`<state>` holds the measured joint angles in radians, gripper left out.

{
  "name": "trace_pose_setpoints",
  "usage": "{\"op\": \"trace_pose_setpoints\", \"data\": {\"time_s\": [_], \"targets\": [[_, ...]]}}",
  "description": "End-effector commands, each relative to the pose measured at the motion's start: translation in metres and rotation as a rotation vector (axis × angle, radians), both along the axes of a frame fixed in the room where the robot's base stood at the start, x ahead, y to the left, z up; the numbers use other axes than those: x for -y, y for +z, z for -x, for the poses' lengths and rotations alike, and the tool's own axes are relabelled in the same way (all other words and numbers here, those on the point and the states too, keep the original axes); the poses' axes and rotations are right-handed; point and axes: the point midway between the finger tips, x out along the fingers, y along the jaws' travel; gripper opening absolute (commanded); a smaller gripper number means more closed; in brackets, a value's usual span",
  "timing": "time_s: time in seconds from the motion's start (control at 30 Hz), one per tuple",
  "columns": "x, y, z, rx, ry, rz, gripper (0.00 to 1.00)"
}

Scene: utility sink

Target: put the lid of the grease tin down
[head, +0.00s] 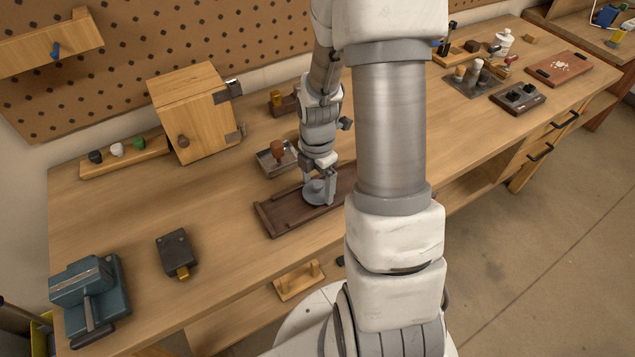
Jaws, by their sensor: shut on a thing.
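My gripper (319,185) points down over the dark brown wooden tray (274,226) in the middle of the bench. Its fingers are shut on a small grey round piece, which looks like the lid of the grease tin (314,198). The lid is roughly level, over the tray's floor. I cannot tell whether it touches the tray or hangs just above it. My own arm hides the right part of the tray. I cannot make out the grease tin itself.
A shallow metal tray (264,165) with a reddish-brown knobbed thing (278,149) stands just behind. A wooden cabinet (190,115) is at the back left. A dark block (176,250) and a blue-grey vise (88,290) stand front left. Bench between the block and brown tray is clear.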

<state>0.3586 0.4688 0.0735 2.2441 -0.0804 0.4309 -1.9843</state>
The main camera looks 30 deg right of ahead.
Motion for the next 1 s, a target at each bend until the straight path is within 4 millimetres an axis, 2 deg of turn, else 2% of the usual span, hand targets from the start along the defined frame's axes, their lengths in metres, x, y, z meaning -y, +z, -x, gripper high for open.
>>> {"op": "trace_pose_setpoints", "data": {"time_s": [0.07, 0.1, 0.13, 0.37, 0.53, 1.0], "targets": [[0.000, -0.003, 0.000, 0.000, 0.000, 0.000, 0.37], [0.000, -0.002, 0.000, 0.000, 0.000, 0.000, 0.95], [0.000, -0.002, 0.000, 0.000, 0.000, 0.000, 1.00], [0.000, -0.001, 0.000, 0.000, 0.000, 0.000, 1.00], [0.000, 0.010, -0.001, 0.003, 0.000, 0.000, 1.00], [0.000, 0.101, -0.001, 0.005, 0.000, 0.002, 1.00]]}}
